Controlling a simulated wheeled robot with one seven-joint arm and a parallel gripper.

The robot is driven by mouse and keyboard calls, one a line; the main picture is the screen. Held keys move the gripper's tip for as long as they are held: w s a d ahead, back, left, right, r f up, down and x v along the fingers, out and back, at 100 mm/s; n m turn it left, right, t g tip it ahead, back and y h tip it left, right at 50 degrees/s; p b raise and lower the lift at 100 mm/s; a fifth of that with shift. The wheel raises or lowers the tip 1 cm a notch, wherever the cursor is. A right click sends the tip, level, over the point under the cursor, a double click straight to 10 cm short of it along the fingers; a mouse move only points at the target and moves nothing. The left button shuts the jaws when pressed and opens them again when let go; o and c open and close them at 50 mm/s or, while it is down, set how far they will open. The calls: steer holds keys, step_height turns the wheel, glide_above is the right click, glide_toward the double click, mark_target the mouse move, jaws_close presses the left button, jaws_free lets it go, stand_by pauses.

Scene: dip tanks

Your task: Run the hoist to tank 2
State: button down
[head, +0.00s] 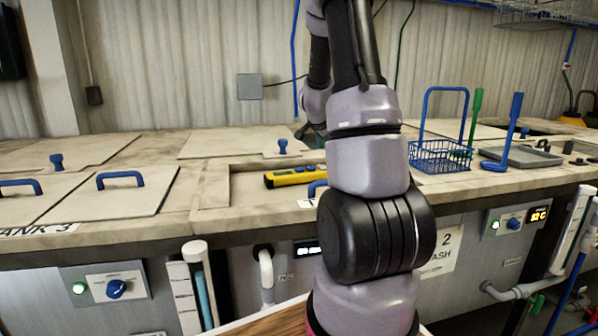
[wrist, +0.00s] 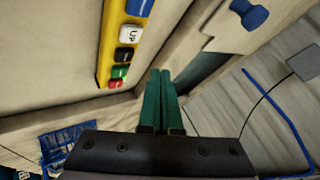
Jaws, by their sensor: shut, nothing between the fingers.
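A yellow hoist pendant (head: 297,177) lies on the bench top, left of my arm. In the wrist view the pendant (wrist: 110,50) shows a blue button, a white button marked "UP", and black, green and red buttons. My gripper (wrist: 160,75) has its dark green fingers together with nothing between them. Its tips are to the right of the pendant's buttons in the wrist view, apart from them. In the head view my arm hides most of the gripper. A sign with "2" and "ASH" (head: 443,250) is on the front panel, partly hidden by my arm. The hoist itself is not identifiable.
A blue wire basket (head: 440,155) and a blue upright-handled tool (head: 512,130) stand at the right. Pipes and control panels (head: 110,287) line the front.

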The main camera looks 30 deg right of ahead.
steer(key=m, duration=0.1)
step_height(320, 180, up, 4)
steer(key=m+t+y, duration=0.2)
steer(key=m+y, duration=0.3)
steer(key=m, duration=0.5)
glide_above(301, 170)
steer(key=shift+w+d+f, duration=0.1)
steer(key=shift+w, duration=0.1)
steer(key=shift+f, duration=4.45)
steer(key=shift+f, duration=0.1)
steer(key=shift+f, duration=0.3)
